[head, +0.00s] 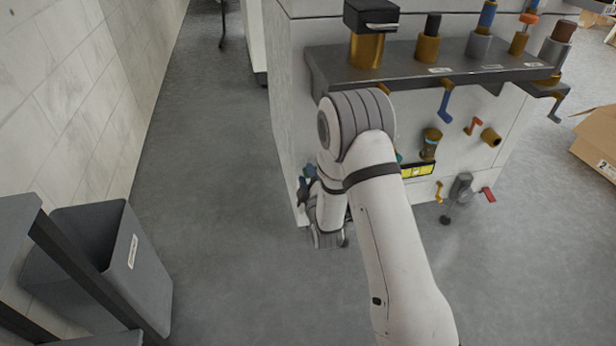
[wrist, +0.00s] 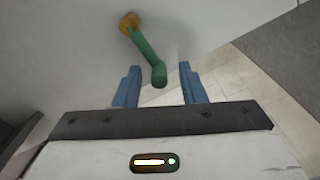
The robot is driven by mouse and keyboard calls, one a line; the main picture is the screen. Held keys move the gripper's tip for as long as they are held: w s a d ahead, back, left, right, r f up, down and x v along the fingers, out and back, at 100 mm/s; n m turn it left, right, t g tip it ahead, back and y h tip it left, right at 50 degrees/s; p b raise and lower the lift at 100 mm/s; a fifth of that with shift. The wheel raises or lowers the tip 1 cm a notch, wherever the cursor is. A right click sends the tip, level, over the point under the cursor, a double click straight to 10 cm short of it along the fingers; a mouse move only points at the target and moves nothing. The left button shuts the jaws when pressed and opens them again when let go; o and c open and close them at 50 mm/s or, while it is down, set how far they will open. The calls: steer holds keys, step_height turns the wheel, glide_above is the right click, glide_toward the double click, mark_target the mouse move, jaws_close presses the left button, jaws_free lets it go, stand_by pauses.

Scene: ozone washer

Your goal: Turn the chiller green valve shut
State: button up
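The green valve handle (wrist: 146,52) shows in the wrist view. It is a bent lever on a brass-coloured stem (wrist: 129,22) coming out of a pale panel. Its lower end hangs between the two blue fingers of my gripper (wrist: 158,88). The fingers are open, with a gap on both sides of the handle; I see no contact. In the head view my arm hides most of the handle, and my gripper (head: 306,186) is partly seen low at the left edge of the white machine (head: 290,110).
A dark shelf (head: 430,68) with several brass fittings sticks out above my arm. A blue lever (head: 445,105), a red lever (head: 473,126) and a yellow-labelled part (head: 418,170) are on the machine front. A grey bin (head: 100,260) stands left. Floor between is clear.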

steer(key=shift+w+a, duration=0.15)
steer(key=shift+w, duration=0.5)
steer(key=shift+s, duration=0.1)
jaws_close()
